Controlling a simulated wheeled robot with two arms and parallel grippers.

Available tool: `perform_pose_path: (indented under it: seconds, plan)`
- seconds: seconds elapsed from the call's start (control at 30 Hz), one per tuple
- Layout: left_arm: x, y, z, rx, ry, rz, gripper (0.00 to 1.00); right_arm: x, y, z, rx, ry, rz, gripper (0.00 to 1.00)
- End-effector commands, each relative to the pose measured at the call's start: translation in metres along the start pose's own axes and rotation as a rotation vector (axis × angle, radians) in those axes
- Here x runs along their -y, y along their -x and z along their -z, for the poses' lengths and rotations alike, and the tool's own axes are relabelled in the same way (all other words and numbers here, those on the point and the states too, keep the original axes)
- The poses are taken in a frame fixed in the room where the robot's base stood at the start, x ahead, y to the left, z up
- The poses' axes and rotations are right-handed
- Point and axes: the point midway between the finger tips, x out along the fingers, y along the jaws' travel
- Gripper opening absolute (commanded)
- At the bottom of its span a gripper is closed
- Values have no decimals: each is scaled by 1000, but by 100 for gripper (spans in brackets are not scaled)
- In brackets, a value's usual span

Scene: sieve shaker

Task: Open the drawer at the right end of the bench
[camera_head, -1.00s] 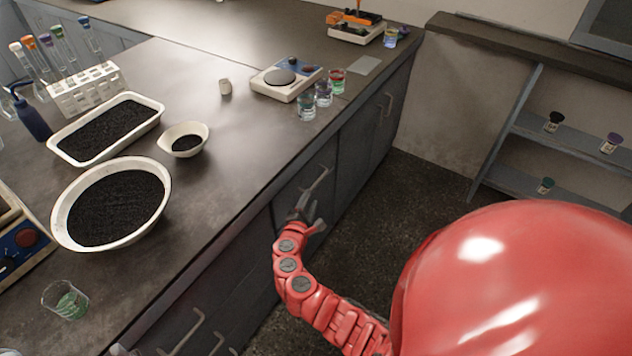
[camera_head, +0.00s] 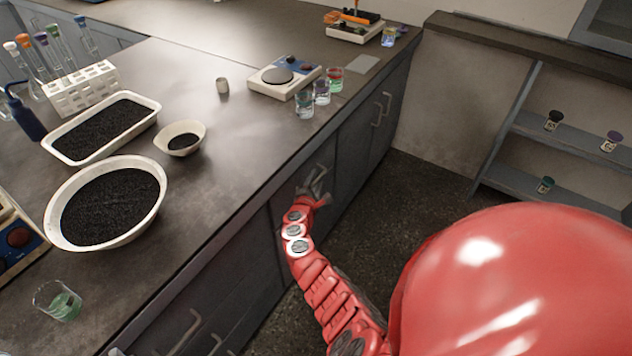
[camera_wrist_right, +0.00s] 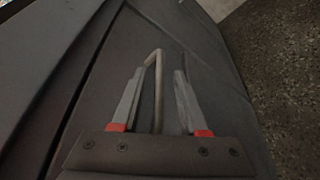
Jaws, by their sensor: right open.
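The bench's dark front (camera_head: 345,150) carries several drawers and doors with metal bar handles. In the right wrist view a handle (camera_wrist_right: 158,80) stands between the two fingers of my right gripper (camera_wrist_right: 160,82), which is open around it with a gap on the right side. In the head view my right gripper (camera_head: 314,180) is at the bench front, below the beakers; the fingers cover much of the handle there. The drawer front behind it looks closed. My left gripper is not in view.
On the bench top stand beakers (camera_head: 322,92), a balance (camera_head: 284,77), a small bowl (camera_head: 180,138), a round pan (camera_head: 106,203) and a tray (camera_head: 102,128). The floor (camera_head: 425,185) before the bench is clear. Shelves (camera_head: 570,140) stand at the right.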

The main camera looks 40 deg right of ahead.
Motion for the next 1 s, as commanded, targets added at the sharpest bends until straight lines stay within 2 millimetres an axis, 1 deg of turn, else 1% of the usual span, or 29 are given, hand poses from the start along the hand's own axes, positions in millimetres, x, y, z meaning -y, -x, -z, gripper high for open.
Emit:
perform_pose_path:
  seconds: [0.07, 0.2, 0.3, 1.0]
  plan:
    - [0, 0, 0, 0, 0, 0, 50, 0, 0, 0, 0, 0, 0, 42]
    - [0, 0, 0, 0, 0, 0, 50, 0, 0, 0, 0, 0, 0, 16]
    - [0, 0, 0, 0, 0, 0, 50, 0, 0, 0, 0, 0, 0, 0]
    - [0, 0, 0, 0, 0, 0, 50, 0, 0, 0, -1, 0, 1, 0]
